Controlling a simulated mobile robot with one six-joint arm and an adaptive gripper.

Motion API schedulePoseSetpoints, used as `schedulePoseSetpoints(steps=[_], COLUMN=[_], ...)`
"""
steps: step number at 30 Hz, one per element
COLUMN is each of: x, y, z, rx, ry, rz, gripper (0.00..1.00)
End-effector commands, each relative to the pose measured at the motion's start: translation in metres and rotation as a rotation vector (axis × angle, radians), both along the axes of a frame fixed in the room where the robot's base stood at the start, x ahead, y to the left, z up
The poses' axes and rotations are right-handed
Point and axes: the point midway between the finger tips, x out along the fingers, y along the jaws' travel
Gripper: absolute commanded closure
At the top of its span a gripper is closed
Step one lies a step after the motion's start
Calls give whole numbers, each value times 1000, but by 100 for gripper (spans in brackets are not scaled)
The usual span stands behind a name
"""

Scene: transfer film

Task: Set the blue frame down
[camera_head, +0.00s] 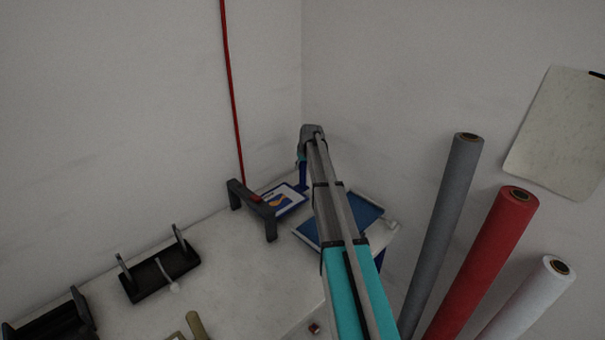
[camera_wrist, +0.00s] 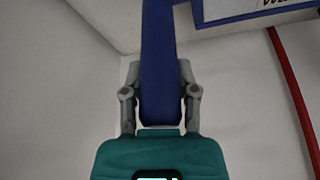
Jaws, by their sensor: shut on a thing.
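My gripper (camera_wrist: 160,90) is shut on the blue handle of the blue frame (camera_wrist: 250,16) in the wrist view, one grey finger on each side of it. The frame's blue edge and part of a white sheet with dark lettering show at the top right; the rest is cut off. In the head view the blue frame (camera_head: 294,207) holds a white sheet with a yellow and blue print. It shows beside a dark grey stand at the back corner of the bench. My arm hides part of this area. I cannot tell whether the frame touches the bench.
The dark stand (camera_head: 271,226) has a red part and a red cord (camera_head: 233,95) on the wall. A blue flat tray (camera_head: 364,213) lies right of it, partly behind my arm. A black rack (camera_head: 152,283) stands on the white bench (camera_head: 235,270). Grey, red and white rolls stand at right.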

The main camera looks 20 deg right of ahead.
Motion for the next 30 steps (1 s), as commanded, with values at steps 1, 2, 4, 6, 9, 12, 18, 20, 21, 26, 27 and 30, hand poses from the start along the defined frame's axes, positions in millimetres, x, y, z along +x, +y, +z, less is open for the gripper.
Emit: schedulePoseSetpoints(steps=[1, 2, 4, 6, 9, 12, 18, 20, 21, 26, 27, 30], x=[0, 0, 0, 0, 0, 0, 0, 0, 0, 0, 0, 0], y=[0, 0, 0, 0, 0, -1, -1, -1, -1, -1, -1, -1], z=[-8, -11, -17, -22, -28, -30, -29, -29, -29, -32, -31, -31], rx=[0, 0, 0, 0, 0, 0, 0, 0, 0, 0, 0, -1], ry=[0, 0, 0, 0, 0, 0, 0, 0, 0, 0, 0, 0], rz=[-1, -1, -1, -1, -1, -1, -1, -1, -1, -1, -1, -1], gripper=[100, 100, 100, 100, 100, 100, 100, 100, 100, 100, 56, 37])
